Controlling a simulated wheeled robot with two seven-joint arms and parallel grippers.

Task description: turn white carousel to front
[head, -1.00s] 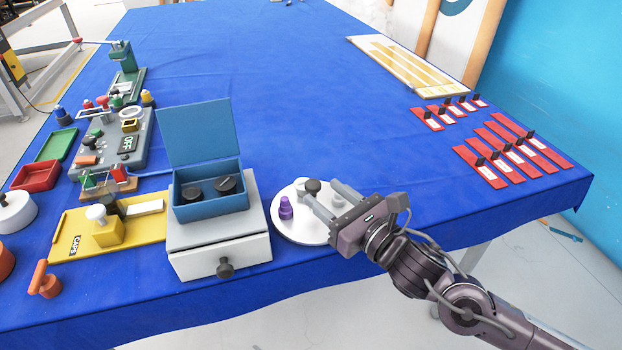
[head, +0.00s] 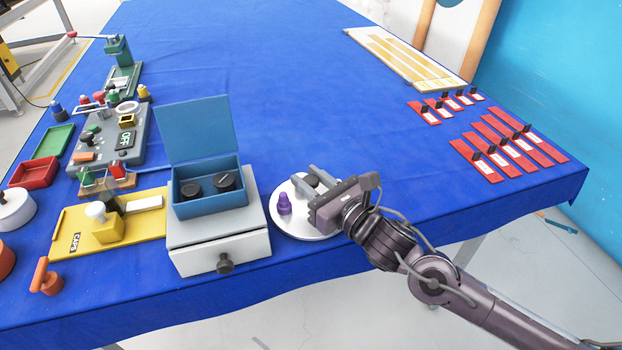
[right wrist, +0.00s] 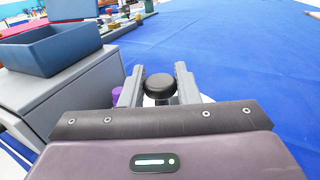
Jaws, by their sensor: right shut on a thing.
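The white carousel (head: 290,228) is a round disc on the blue table, right of the grey drawer box. A purple peg-like piece (head: 284,204) stands on its left side. A dark round knob (head: 312,181) rises from the disc. My right gripper (head: 307,177) reaches in from the right over the disc, shut on this knob. In the right wrist view the black knob (right wrist: 160,87) sits between the two grey fingers, and a bit of the purple piece (right wrist: 117,95) shows at left. My gripper hides the right part of the disc. My left gripper is not in view.
The grey drawer box (head: 218,250) with an open blue box (head: 208,190) stands close left of the carousel. A yellow board (head: 75,232) and a grey control panel (head: 105,150) lie further left. Red cards (head: 500,150) lie at right. The table's middle is clear.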

